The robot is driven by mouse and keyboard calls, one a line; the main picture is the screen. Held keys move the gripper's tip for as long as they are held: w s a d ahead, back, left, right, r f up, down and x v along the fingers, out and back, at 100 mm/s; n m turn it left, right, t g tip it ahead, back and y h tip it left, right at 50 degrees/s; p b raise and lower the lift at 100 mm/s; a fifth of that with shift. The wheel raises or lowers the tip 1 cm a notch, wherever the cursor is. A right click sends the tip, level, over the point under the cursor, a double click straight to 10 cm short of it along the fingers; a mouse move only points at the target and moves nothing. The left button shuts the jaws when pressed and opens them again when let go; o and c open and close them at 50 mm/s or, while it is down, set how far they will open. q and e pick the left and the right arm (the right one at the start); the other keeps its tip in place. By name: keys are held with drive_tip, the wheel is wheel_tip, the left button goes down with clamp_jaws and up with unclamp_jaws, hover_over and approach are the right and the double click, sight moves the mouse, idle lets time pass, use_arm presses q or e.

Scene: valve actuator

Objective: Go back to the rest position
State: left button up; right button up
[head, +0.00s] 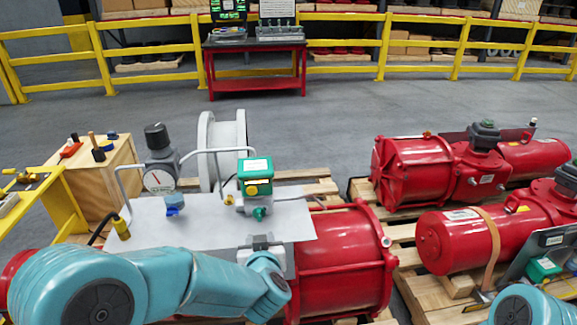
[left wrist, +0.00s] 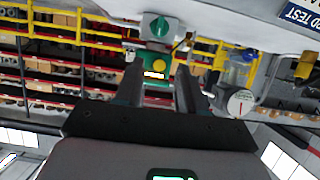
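My left arm reaches in from the lower left. Its gripper (head: 264,243) is at the near edge of the grey panel, below the green-and-white valve box (head: 255,177) with its yellow knob and lower green knob (head: 260,213). In the left wrist view the two fingers (left wrist: 160,88) are apart with nothing held. The valve box (left wrist: 155,60) and green knob (left wrist: 160,28) show beyond the fingertips, apparently untouched. Part of my right arm shows at the lower right of the head view; its gripper is not in view.
A pressure gauge (head: 158,180) and blue-capped fitting (head: 174,202) stand on the grey panel (head: 290,218). Red actuators (head: 345,255) lie on pallets to the right. A wooden box (head: 98,180) stands at left. Open floor and a yellow railing (head: 350,70) lie beyond.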

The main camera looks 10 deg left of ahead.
use_arm(q)
drive_tip(key=s+a+f+m+g+p, duration=0.1)
drive_tip(key=s+a+f+g+p, duration=0.4)
drive_tip(key=s+a+f+p, duration=0.6)
drive_tip(key=s+d+f+g+h, duration=0.3)
drive_tip(key=s+d, duration=0.2)
drive_tip(key=s, duration=0.4)
drive_tip(key=s+d+f+g+h, duration=0.4)
drive_tip(key=s+d, duration=0.2)
drive_tip(key=s, duration=0.4)
drive_tip(key=shift+s+g, duration=0.25)
drive_tip(key=shift+g, duration=0.05)
drive_tip(key=shift+f, duration=0.1)
drive_tip(key=shift+a, duration=0.15)
